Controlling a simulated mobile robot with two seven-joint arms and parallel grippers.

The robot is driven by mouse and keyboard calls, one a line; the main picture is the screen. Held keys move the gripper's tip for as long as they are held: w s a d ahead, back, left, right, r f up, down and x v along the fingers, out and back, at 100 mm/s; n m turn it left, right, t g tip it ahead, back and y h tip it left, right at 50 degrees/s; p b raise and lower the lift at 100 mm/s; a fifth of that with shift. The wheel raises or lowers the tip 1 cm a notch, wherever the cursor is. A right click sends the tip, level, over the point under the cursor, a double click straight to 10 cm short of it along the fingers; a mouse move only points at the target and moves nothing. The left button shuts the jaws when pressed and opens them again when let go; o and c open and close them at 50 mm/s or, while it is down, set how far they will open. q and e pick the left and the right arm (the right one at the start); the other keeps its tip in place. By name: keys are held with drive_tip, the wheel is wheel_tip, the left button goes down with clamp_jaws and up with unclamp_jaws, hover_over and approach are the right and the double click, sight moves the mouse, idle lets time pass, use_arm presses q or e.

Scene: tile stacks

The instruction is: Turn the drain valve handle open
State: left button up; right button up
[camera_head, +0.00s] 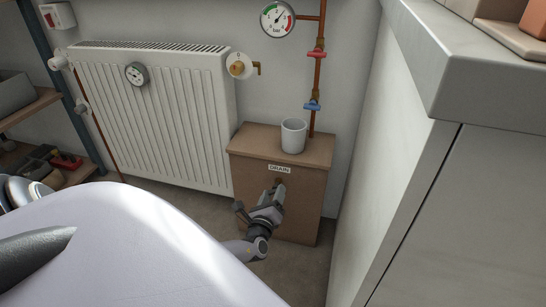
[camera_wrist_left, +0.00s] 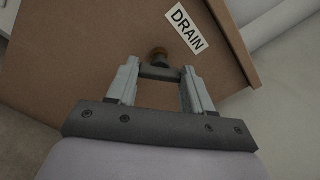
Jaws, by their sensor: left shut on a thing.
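The drain valve handle (camera_wrist_left: 160,73) is a short dark bar on a brown stem. It sticks out of the front of a brown wooden cabinet (camera_head: 300,215), just below the white DRAIN label (camera_head: 279,168). The label also shows in the left wrist view (camera_wrist_left: 187,28), and the bar lies at a slant to its lettering. My left gripper (camera_head: 277,190) is shut on the handle, with one fingertip at each end of the bar. In the head view the gripper hides most of the handle. My right gripper is not in view.
A white cup (camera_head: 293,136) stands on the cabinet top. A radiator (camera_head: 160,110) is to its left. A copper pipe with a red valve (camera_head: 317,54), a blue valve (camera_head: 312,106) and a gauge (camera_head: 277,19) runs above. A grey counter (camera_head: 470,75) bounds the right.

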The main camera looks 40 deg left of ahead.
use_arm(q)
drive_tip(key=n, duration=0.5)
drive_tip(key=shift+s+f+n, duration=0.1)
drive_tip(key=shift+n, duration=0.2)
drive_tip(key=n, duration=0.4)
drive_tip(key=shift+n, duration=0.3)
drive_tip(key=shift+f, duration=0.1)
drive_tip(key=o, duration=1)
drive_tip(key=shift+o, duration=0.2)
drive_tip(key=shift+s, duration=0.1)
